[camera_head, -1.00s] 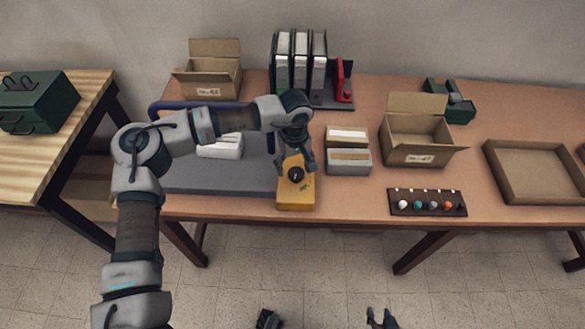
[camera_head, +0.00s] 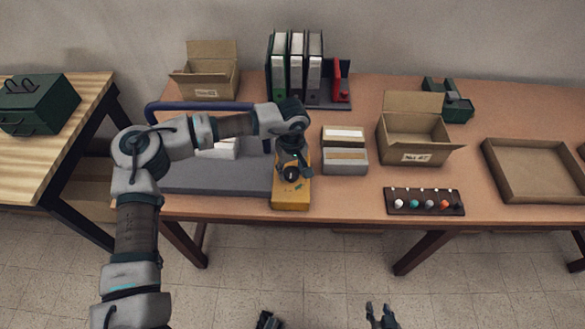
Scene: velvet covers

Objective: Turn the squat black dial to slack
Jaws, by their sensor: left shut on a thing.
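The squat black dial (camera_head: 291,174) sits on top of the yellow box (camera_head: 290,198) at the front edge of the table. My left gripper (camera_head: 291,167) reaches down over it from behind, with its fingers shut on the dial. The gripper partly hides the dial and the far part of the box. Any marks around the dial are too small to read. My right gripper (camera_head: 325,317) shows only by its fingertips at the bottom edge, spread apart and empty, away from the table.
Farther right are an open carton (camera_head: 414,150), a dark rack with coloured knobs (camera_head: 424,210) and a shallow tray (camera_head: 540,192). Binders (camera_head: 297,65) stand behind.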

